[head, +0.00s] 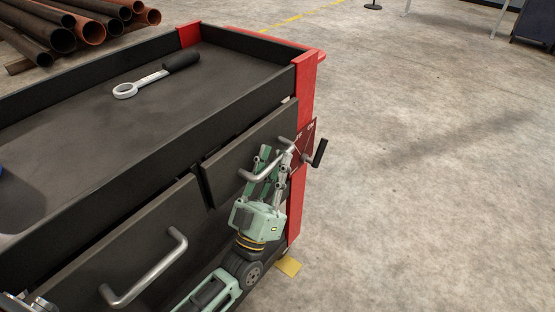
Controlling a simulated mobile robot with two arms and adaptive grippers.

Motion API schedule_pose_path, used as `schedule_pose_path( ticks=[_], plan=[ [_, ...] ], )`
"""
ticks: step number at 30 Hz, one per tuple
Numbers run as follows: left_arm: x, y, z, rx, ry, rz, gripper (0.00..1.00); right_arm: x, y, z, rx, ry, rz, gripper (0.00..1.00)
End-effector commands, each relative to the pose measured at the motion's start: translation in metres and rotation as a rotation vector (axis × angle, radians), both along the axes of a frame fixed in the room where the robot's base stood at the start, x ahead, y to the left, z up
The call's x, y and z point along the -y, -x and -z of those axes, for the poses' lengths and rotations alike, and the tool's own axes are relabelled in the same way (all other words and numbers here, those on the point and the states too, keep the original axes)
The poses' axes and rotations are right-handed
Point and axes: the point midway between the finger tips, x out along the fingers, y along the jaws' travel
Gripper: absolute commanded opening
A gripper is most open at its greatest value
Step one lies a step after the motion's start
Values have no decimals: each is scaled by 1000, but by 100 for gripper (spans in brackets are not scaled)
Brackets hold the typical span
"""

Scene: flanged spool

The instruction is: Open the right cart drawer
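The right cart drawer (232,160) is a dark front near the cart's red corner post. It looks shut or nearly flush. Its bent metal handle (250,177) sticks out from it.
The cart's tray top (75,120) holds a wrench-like tool with a black grip (140,85). A red plate (306,143) with a black grip (320,153) juts out beside the gripper. Pipes (85,28) lie behind the cart. The concrete floor (430,180) on the right is clear.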

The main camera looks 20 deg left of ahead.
Motion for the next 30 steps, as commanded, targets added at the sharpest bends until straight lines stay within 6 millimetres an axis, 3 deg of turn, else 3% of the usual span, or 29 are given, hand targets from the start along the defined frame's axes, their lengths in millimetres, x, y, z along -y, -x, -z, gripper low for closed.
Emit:
schedule_pose_path(
  ticks=[10, 17, 30],
  plan=[
    [0, -4, -3, -1, 0, 0, 19, 0, -1, 1, 1, 0, 0, 0],
    [0, -4, -3, -1, 0, 0, 0, 0, -1, 1, 2, 0, 0, 0],
    [1, -3, -2, -2, 0, 1, 0, 0, -1, 1, 2, -1, 0, 0]
  ],
)
